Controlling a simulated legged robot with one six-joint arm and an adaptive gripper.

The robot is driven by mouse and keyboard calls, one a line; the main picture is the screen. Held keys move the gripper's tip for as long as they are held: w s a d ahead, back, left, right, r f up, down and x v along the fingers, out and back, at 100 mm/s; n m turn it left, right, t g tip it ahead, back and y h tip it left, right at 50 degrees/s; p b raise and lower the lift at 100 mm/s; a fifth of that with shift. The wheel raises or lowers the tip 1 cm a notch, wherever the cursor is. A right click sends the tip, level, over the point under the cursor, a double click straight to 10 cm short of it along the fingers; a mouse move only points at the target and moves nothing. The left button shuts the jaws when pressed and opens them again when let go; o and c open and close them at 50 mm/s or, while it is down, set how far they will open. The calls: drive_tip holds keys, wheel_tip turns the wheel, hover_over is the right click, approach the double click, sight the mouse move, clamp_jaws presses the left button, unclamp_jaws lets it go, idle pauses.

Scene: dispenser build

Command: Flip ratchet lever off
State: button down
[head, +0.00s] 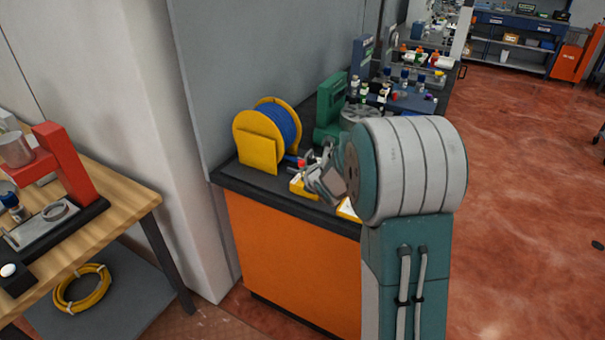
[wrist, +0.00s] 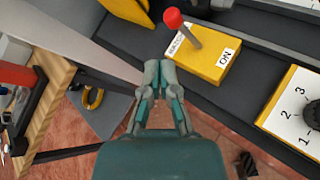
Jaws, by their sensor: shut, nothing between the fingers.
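The ratchet lever is a grey stem with a red knob (wrist: 173,18), rising from a yellow base (wrist: 208,65) on the dark counter in the wrist view. A white "ON" label sits at the base's right end; another label at its left edge is hard to read. The stem appears leaning toward the upper left, but perspective makes its position unsure. My gripper (wrist: 160,70) is shut and empty, just below and left of the base, apart from the knob. In the head view the red knob (head: 301,162) shows beside my gripper (head: 312,174), and my arm hides part of the base.
A yellow spool with blue winding (head: 281,130) stands left on the counter, with a green machine (head: 331,108) behind. A white-and-yellow numbered dial box (wrist: 290,110) lies right of the lever. The wooden bench (head: 125,205) is at left, beyond a gap.

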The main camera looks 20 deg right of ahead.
drive_tip(key=s+a+r, duration=0.1)
drive_tip(key=s+r, duration=0.4)
drive_tip(key=shift+s+r, duration=0.15)
drive_tip(key=shift+r, duration=0.2)
drive_tip(key=shift+a, duration=0.2)
drive_tip(key=s+a+r+m+g, duration=0.1)
drive_tip(key=s+a+m, duration=0.3)
drive_tip(key=s+m, duration=0.6)
drive_tip(key=s+a+r+m+g, duration=0.2)
drive_tip(key=s+a+m+g, duration=0.1)
drive_tip(key=s+m, duration=0.7)
drive_tip(key=s+a+r+m+g, duration=0.2)
drive_tip(key=s+a+m, duration=0.3)
drive_tip(key=s+m, duration=0.5)
drive_tip(key=shift+s+a+g+y, duration=0.15)
drive_tip(key=shift+s+g+y, duration=0.15)
drive_tip(key=shift+s+g, duration=0.2)
